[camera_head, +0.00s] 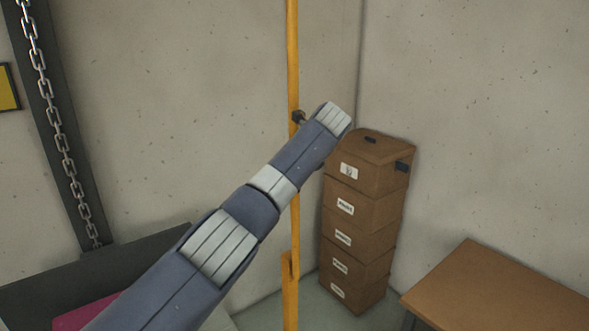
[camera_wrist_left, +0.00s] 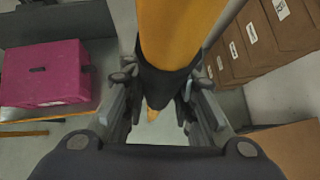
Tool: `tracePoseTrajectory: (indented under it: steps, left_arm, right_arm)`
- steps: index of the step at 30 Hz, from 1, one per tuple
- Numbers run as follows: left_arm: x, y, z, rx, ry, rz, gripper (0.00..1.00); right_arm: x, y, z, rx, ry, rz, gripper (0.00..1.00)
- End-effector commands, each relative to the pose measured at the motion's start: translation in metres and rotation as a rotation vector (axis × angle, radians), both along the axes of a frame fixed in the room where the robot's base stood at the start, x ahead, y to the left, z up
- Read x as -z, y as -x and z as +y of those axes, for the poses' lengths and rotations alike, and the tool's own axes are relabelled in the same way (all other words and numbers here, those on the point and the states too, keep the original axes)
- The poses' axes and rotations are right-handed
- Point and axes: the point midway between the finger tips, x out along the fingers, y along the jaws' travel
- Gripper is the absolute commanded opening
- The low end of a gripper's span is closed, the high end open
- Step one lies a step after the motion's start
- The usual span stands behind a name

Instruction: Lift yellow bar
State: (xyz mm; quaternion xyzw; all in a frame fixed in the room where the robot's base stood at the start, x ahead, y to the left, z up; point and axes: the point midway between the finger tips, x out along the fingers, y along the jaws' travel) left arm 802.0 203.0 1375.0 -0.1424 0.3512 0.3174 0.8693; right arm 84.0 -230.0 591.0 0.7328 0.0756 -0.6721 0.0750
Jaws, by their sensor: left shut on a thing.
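The yellow bar (camera_head: 292,50) stands upright in the head view, running from the top edge to the bottom edge. Its lower part (camera_head: 290,290) looks wider, with a step near the lower middle. My left arm comes in from the lower left and crosses in front of the bar. My left gripper (camera_head: 298,117) is at the bar at upper middle, mostly hidden by my wrist. In the left wrist view the yellow bar (camera_wrist_left: 180,35) passes down between the fingers of my left gripper (camera_wrist_left: 158,105), with a dark band around it there. The gripper is shut on the bar. My right gripper is in neither view.
A stack of brown boxes (camera_head: 362,210) stands in the corner, right of the bar. A brown table (camera_head: 505,290) is at the lower right. A chain (camera_head: 45,100) hangs along a dark post at left. A pink box (camera_wrist_left: 45,73) shows at left in the wrist view.

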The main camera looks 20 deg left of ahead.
Motion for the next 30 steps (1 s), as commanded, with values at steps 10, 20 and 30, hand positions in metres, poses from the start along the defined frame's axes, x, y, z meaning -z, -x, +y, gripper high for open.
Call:
tracePoseTrajectory:
  steps: [10,20,30]
  left_arm:
    - [0.004,0.001,0.000,-0.003,0.003,0.010,0.46]
    - [-0.003,0.003,-0.002,-0.001,0.001,0.003,0.46]
    - [-0.045,0.036,-0.031,0.001,0.002,0.002,0.46]
  right_arm:
    - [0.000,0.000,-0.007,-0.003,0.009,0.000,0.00]
    - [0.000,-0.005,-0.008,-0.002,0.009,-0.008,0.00]
    - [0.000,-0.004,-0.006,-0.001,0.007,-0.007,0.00]
